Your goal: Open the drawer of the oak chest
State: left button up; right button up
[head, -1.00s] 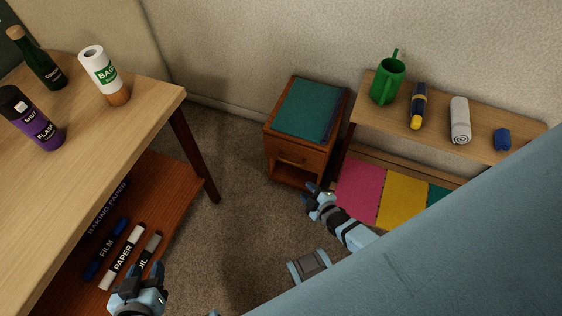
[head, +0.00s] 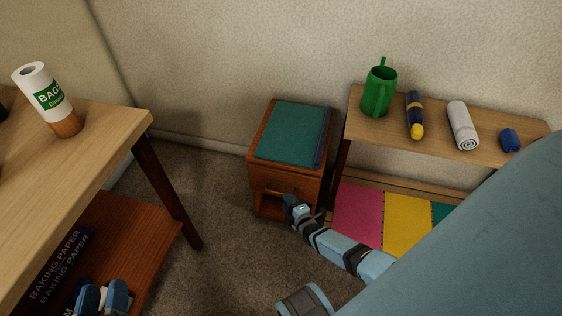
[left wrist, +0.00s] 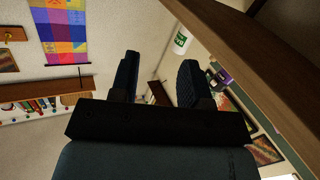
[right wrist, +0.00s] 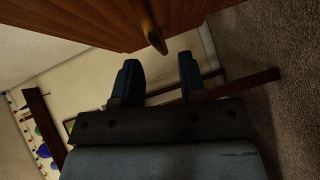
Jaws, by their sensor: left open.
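The oak chest (head: 255,152) is a small reddish-brown cabinet against the back wall, with a drawer front (head: 262,181) above an open compartment. The drawer looks shut. Its bar handle (head: 270,191) also shows in the right wrist view (right wrist: 152,36). My right gripper (head: 289,203) is in front of the drawer, at the right of the handle in the head view. Its fingers (right wrist: 158,72) are apart and empty, with the handle just beyond the tips and not visibly gripped. My left gripper (head: 102,293) is open and empty near the lower shelf of the left table.
Teal folders (head: 290,132) lie on the chest. The left table (head: 70,160) carries a bag roll (head: 48,98); baking paper (head: 60,265) is on its lower shelf. A bench (head: 432,132) at right holds a green mug (head: 378,92) and other items. Carpet before the chest is clear.

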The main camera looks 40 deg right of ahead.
aim_at(281, 193)
pick_arm(q)
jog(key=shift+s+d+r+t+h+b, duration=0.1)
jog(key=shift+d+r+t+h+b, duration=0.25)
jog(key=shift+r, duration=0.45)
jog(key=shift+d+r+t+h+b, duration=0.25)
jog(key=shift+r+t+h+b, duration=0.2)
jog(key=shift+r, duration=0.4)
jog(key=shift+s+d+r+t+h+b, duration=0.1)
jog(key=shift+d+r+t+h+b, duration=0.25)
jog(key=shift+r, duration=0.45)
pick_arm(e)
jog(key=shift+w+d+f, duration=0.1)
jog(key=shift+w+f, duration=0.1)
jog(key=shift+w, duration=1.15)
jog(key=shift+w+d+f, duration=0.1)
jog(key=shift+w+f, duration=0.1)
jog(key=shift+w, duration=1.1)
grip_shut()
